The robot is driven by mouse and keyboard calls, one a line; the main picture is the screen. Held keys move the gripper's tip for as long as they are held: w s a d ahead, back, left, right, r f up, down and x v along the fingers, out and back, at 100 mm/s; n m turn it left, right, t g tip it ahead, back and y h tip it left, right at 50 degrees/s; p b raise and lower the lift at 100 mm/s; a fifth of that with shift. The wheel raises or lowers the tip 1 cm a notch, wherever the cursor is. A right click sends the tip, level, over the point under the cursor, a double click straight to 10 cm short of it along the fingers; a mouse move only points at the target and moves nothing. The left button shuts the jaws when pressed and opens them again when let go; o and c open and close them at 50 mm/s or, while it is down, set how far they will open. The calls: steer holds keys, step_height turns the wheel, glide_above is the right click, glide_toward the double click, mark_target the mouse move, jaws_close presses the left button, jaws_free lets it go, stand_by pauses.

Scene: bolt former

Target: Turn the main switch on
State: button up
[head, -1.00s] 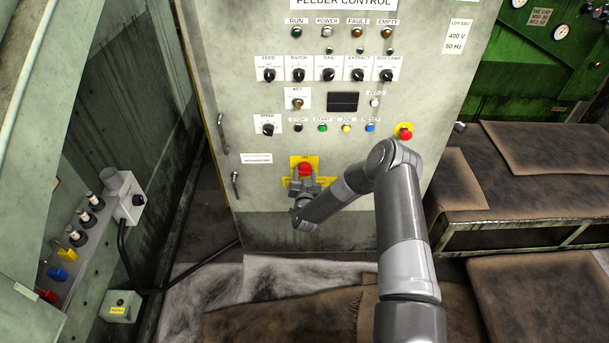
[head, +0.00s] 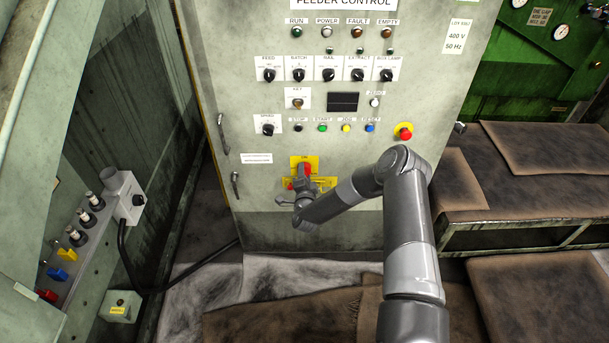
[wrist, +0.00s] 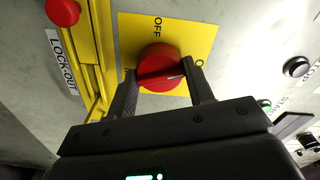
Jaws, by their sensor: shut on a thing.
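The main switch is a round red knob (head: 307,168) on a yellow plate (head: 296,160), low on the feeder control cabinet. In the wrist view the knob (wrist: 160,62) sits between the two fingers of my gripper (wrist: 160,71). My gripper (head: 306,182) is shut on its raised bar. A white mark on the bar points right in the wrist view, toward a label of which only an "O" shows beside the right finger. The "OFF" label (wrist: 157,27) is above the knob there. The fingers hide parts of the yellow plate.
A yellow lock-out bracket (wrist: 92,60) with a red knob (wrist: 62,12) is close beside the left finger. Buttons and selectors fill the panel above. A red emergency stop (head: 405,133) is to the right. Cabinet handles (head: 236,185) are at the left.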

steer(key=shift+m, duration=2.2)
steer(key=shift+f, duration=0.1)
steer(key=o, duration=1)
steer(key=shift+c, duration=0.2)
steer(key=s, duration=1.1)
steer(key=shift+w, duration=0.1)
